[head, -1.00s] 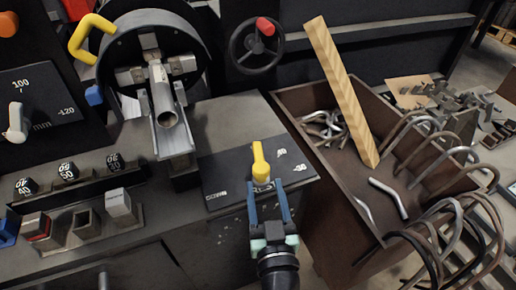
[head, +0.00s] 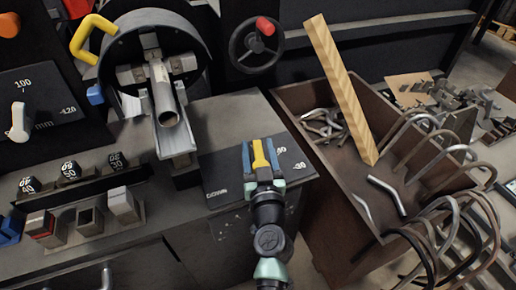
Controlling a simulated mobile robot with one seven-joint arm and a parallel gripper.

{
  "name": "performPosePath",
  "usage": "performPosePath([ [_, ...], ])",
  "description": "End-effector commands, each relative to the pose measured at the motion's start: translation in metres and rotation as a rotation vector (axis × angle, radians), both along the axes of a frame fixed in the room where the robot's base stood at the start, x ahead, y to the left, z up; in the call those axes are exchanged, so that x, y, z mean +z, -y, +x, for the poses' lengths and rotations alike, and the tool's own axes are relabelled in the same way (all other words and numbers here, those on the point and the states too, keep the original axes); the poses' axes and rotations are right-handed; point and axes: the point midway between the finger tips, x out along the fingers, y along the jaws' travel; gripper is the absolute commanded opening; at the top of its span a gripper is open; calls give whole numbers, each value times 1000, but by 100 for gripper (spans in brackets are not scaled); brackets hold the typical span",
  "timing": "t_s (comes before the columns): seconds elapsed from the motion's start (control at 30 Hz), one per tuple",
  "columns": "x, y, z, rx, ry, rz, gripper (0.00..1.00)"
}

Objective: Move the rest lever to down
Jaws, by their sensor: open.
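The rest lever is a small yellow handle (head: 260,156) on a dark panel (head: 222,172) at the middle of the head view. The panel carries the word DOWN at its left and numbers at its right. My gripper (head: 261,150) is open, with one blue finger on each side of the yellow lever. I cannot tell whether the fingers touch it. The lever's base is hidden behind my gripper.
A chuck with a metal tube (head: 165,100) stands at the upper left. A handwheel with a red knob (head: 265,26) is behind. A brown bin (head: 345,215) with bent tubes and a wooden plank (head: 340,90) stands to the right. Labelled blocks line the left front.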

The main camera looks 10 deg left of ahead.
Motion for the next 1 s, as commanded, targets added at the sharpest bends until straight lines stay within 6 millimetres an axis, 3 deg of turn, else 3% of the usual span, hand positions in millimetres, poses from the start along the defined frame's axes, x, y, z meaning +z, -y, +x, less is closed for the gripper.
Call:
performPosePath([
  [0.07, 0, 0, 0, 0, 0, 0, 57],
  [0.4, 0, 0, 0, 0, 0, 0, 0],
  [1.0, 0, 0, -1, 0, 0, 0, 0],
])
